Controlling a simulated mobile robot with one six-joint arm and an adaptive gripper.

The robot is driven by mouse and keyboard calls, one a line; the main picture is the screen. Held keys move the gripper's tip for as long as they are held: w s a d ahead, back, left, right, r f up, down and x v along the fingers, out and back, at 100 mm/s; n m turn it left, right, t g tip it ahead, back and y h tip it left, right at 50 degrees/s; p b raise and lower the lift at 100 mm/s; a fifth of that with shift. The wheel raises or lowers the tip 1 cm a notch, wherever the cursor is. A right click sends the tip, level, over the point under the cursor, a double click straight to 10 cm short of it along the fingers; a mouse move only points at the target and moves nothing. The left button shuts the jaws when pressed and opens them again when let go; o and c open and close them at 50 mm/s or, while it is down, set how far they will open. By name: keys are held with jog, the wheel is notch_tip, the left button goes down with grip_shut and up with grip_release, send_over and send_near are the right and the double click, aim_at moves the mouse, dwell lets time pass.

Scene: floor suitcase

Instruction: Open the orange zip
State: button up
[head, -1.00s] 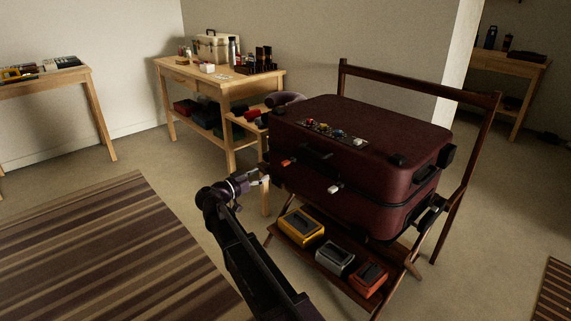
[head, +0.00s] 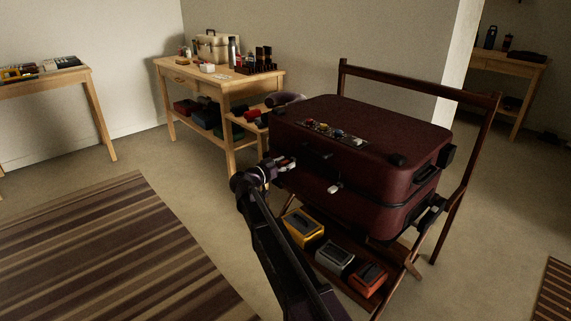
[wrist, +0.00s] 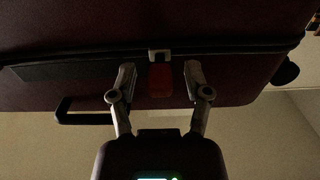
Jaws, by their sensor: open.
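The dark red suitcase (head: 362,140) rests on a wooden rack. Its side also fills the top of the wrist view (wrist: 230,85). The orange zip pull (wrist: 160,80) hangs from a pale metal slider on the dark zip band (wrist: 95,62). My gripper (wrist: 160,74) is open, with one finger on each side of the pull. I see gaps between both fingers and the pull. In the head view my gripper (head: 283,163) is at the suitcase's near left side and largely covers the pull.
A white tab (head: 335,188) is on the suitcase front, right of my gripper. A black handle (wrist: 82,115) juts out left of the fingers. Yellow (head: 303,227), grey (head: 335,256) and orange (head: 368,279) boxes lie on the rack shelf. Open floor lies left of the rack.

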grip_shut()
jog(key=w+a, duration=1)
jog(key=shift+w+a, duration=0.1)
jog(key=shift+w, duration=0.05)
jog(key=shift+a, duration=0.1)
grip_release()
dwell(0.4)
jog(key=shift+s, duration=0.2)
